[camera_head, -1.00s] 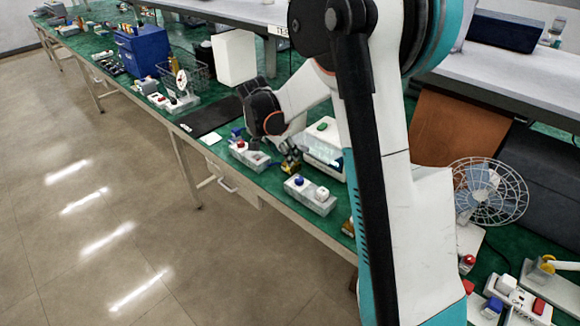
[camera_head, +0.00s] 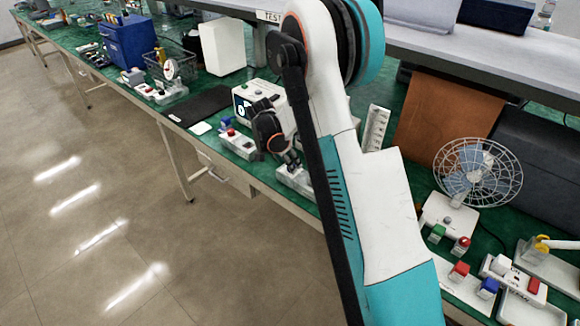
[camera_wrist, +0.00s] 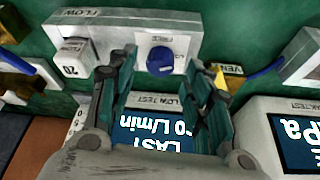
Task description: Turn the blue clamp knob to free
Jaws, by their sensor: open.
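In the wrist view a round blue knob (camera_wrist: 160,60) stands on a pale block (camera_wrist: 140,25) marked FLOW. A white knob (camera_wrist: 77,52) sits on the same block to its left. My gripper (camera_wrist: 163,65) is open, with its fingertips on either side of the blue knob in the picture; I cannot tell whether they touch it. In the head view my gripper (camera_head: 291,163) is over the pale block (camera_head: 300,183), and its blue knob is hidden there.
A device with a lit screen, marked LOW TEST (camera_wrist: 150,135), lies beside the block, partly behind my fingers. Another screen device (camera_wrist: 295,140) is at right. A block with a red knob (camera_head: 237,142) stands nearby. A wire fan (camera_head: 478,172) stands farther right.

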